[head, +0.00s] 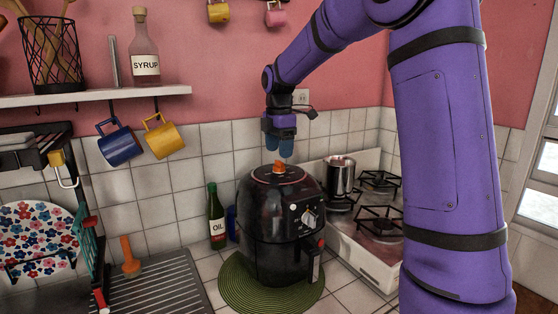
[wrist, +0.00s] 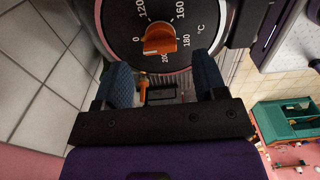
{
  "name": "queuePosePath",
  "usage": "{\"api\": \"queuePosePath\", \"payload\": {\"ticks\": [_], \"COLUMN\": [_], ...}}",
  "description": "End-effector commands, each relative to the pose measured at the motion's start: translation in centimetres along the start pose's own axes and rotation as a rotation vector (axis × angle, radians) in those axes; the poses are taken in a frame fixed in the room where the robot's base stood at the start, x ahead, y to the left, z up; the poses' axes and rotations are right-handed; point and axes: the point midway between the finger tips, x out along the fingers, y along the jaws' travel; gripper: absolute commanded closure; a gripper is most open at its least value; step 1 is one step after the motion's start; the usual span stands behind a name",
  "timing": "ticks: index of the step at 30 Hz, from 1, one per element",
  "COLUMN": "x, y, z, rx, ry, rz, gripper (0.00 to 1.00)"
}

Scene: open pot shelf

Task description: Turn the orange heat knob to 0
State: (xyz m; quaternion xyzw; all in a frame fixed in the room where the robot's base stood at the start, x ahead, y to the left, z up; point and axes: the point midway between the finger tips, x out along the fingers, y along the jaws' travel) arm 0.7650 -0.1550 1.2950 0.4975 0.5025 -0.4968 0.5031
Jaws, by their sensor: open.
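The orange heat knob (head: 279,167) sits on top of the black air fryer (head: 262,215). In the wrist view the knob (wrist: 155,40) is at the centre of a black dial (wrist: 195,22) marked 0, 120, 160, 180, 200 and °C. The knob's raised bar lies roughly across the picture, its left end near the 0; I cannot tell which end is the pointer. My gripper (head: 279,148) points down just above the knob. In the wrist view its blue fingers (wrist: 163,65) are open, spread wider than the knob, with nothing between them gripped.
The fryer stands on a green round mat (head: 232,290). A green oil bottle (head: 216,218) is to its left. A white stove (head: 365,262) with a metal pot (head: 340,175) is to its right. A shelf (head: 100,98) with hanging mugs is at upper left.

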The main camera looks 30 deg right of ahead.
Motion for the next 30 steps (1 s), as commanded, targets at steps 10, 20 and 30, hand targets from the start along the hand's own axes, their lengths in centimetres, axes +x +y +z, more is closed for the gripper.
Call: {"api": "queuePosePath", "payload": {"ticks": [10,20,30], "x": [-5.3,-6.1,-6.1], "y": [0.0,0.0,0.0], "z": [0.0,0.0,0.0], "rx": [-0.001,-0.001,0.0], "ry": [-0.001,0.0,-0.001], "rz": [0.001,-0.001,0.0], "gripper": [0.35,0.35,0.35]}}
